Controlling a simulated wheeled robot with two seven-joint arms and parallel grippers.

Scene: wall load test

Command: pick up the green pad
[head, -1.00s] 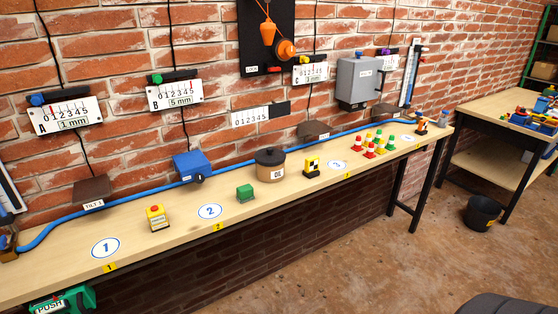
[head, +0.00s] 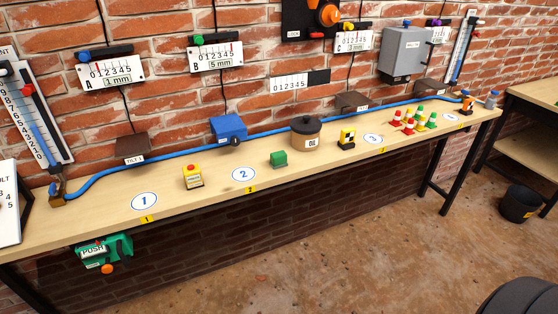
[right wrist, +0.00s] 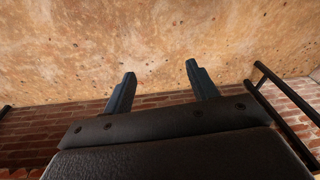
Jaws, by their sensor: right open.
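The green pad (head: 279,159) is a small green block on the long wooden bench (head: 318,168), between the white disc marked 2 (head: 244,174) and the brown OIL pot (head: 306,134). Nothing touches it. My right gripper (right wrist: 160,80) shows in the right wrist view with its two dark fingers apart and nothing between them. It faces the brown floor, and the green pad is not in that view. My left gripper does not show in any view.
Several small coloured cones stand farther right. A black bucket (head: 519,203) is on the floor. The bench front near the pad is clear.

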